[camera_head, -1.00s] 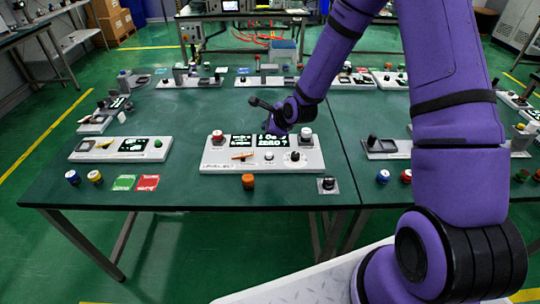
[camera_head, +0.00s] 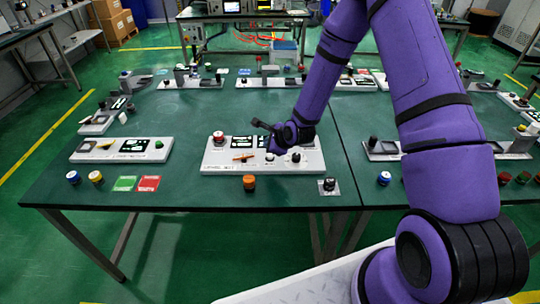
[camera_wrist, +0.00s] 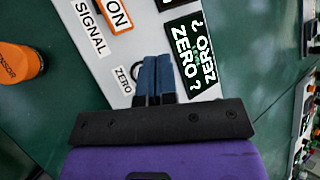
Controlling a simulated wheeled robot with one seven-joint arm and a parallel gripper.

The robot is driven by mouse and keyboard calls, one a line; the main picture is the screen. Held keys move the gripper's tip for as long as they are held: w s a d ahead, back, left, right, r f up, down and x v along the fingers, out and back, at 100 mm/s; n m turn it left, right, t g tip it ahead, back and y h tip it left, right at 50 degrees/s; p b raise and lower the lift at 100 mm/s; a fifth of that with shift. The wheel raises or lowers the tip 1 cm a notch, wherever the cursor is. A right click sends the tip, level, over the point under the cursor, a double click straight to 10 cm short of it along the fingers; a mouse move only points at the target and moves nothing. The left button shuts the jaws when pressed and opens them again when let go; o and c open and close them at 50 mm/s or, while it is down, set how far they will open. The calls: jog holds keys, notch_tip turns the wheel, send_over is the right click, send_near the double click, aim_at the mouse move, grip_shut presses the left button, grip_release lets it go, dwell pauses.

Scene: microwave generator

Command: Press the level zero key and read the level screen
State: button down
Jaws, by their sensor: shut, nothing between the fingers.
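A pale console (camera_head: 224,167) stands on the green table and carries the screens and keys. My gripper (camera_head: 271,151) is low over its middle, fingers shut and empty. In the wrist view, the blue fingers (camera_wrist: 154,85) point at the panel beside the printed ZERO label (camera_wrist: 123,80). A dark ring outline shows at their left edge; the key itself is mostly hidden behind the fingers, and I cannot tell whether they touch it. The level screen (camera_wrist: 192,55) shows "ZERO ?" on two lines in the wrist view. In the head view my gripper and wrist cover much of it.
On the console are a red button (camera_head: 218,137), a left screen (camera_head: 242,142), an orange switch (camera_head: 243,157) and a black knob (camera_head: 296,157). An orange cylinder (camera_head: 249,183) stands in front, also in the wrist view (camera_wrist: 20,62). A smaller panel (camera_head: 122,149) lies left.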

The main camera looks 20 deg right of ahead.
aim_at(269, 156)
jog(key=shift+f, duration=0.85)
jog(key=shift+f, duration=0.15)
dwell(1.4)
jog(key=shift+f, duration=0.25)
jog(key=shift+f, duration=0.55)
dwell(0.9)
jog(key=shift+r, duration=1)
jog(key=shift+r, duration=0.1)
jog(key=shift+r, duration=2.4)
